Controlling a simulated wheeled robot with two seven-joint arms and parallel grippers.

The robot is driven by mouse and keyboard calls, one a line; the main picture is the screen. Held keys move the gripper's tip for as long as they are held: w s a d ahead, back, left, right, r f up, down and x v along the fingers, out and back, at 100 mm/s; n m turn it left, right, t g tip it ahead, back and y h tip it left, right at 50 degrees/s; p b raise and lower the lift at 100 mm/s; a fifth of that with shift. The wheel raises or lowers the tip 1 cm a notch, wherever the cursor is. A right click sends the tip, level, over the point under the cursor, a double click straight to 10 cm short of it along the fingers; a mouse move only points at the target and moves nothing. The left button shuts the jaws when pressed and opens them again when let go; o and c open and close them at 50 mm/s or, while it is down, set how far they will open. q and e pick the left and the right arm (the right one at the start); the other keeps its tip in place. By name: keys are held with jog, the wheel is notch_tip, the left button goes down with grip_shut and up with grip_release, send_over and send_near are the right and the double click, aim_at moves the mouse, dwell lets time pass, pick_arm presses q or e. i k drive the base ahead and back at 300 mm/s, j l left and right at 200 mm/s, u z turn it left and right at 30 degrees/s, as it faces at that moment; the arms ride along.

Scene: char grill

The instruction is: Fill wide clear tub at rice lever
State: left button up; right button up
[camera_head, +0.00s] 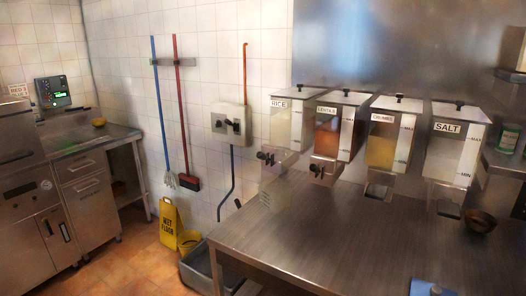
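The rice dispenser (281,124), labelled RICE, is the leftmost of several wall-mounted dispensers and holds pale contents. Its dark lever (265,157) sticks out at the lower front. No wide clear tub can be made out with certainty; a faint, pale patch shows below the rice lever, too indistinct to name. Neither of my grippers is in view.
A steel table (330,225) stands below the dispensers, mostly bare. A dark bowl (481,221) sits at its right, and a blue item (432,288) at its front edge. A yellow wet-floor sign (168,224) and grey bin (197,270) stand left of it.

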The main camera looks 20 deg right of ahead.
aim_at(261, 156)
jog(key=i+j+z, duration=0.7)
jog(key=i+l, duration=0.05)
jog(key=i, duration=0.05)
